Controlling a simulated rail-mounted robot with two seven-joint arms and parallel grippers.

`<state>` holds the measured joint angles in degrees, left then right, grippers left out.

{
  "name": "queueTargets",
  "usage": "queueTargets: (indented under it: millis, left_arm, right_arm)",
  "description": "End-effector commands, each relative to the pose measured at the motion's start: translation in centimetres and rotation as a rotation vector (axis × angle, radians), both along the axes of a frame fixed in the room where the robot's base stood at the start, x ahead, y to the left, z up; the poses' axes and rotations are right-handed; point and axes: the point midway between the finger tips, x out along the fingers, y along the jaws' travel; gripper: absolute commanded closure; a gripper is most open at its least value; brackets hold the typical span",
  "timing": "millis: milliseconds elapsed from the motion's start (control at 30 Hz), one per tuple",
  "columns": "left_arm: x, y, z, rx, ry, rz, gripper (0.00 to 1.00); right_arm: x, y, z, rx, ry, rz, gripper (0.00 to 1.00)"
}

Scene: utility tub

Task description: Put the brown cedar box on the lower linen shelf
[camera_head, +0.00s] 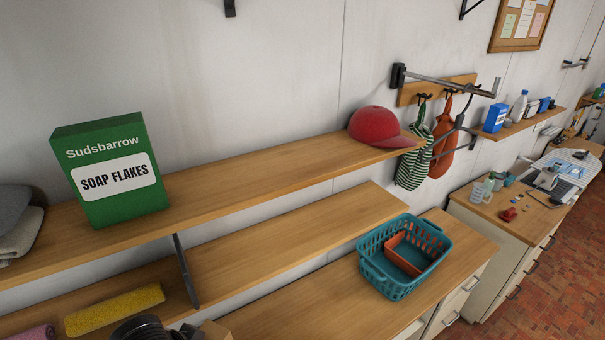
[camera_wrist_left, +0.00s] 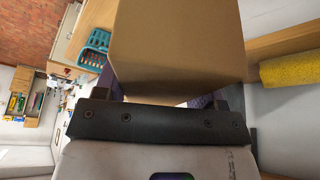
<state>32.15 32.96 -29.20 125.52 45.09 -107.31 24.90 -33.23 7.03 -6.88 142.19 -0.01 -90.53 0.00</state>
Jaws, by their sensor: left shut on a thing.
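The brown cedar box (camera_wrist_left: 180,45) fills the upper middle of the left wrist view, held between the fingers of my left gripper (camera_wrist_left: 172,97). In the head view only a small corner of the box (camera_head: 216,331) shows at the bottom edge, beside my dark left wrist; the rest is cut off. The lower shelf (camera_head: 290,238) runs along the wall under the upper shelf, and the box is in front of its left part. A shelf edge also shows at the right of the left wrist view (camera_wrist_left: 284,41). My right gripper is not in view.
A yellow sponge (camera_head: 115,309) and purple cloth (camera_head: 33,332) lie on the lower shelf's left part; its middle and right are clear. A bracket (camera_head: 186,270) stands between. The upper shelf (camera_head: 255,168) holds soap flakes (camera_head: 110,170) and a red cap (camera_head: 375,126). A teal basket (camera_head: 375,275) sits on the counter.

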Motion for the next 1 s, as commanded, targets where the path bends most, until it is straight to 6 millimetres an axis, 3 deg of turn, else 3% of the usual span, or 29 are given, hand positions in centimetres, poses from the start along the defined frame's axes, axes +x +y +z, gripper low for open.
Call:
queueTargets:
  millis: [33,300,1000]
  left_arm:
    - [-0.2,0.1,0.9,-0.002,0.002,-0.014,0.83]
    - [-0.7,0.5,1.4,0.004,-0.005,-0.064,0.83]
    - [-0.7,0.5,0.7,0.004,-0.003,-0.069,0.83]
  right_arm:
    - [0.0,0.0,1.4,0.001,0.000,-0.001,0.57]
    - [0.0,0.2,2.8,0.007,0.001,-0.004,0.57]
    - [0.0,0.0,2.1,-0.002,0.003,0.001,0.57]
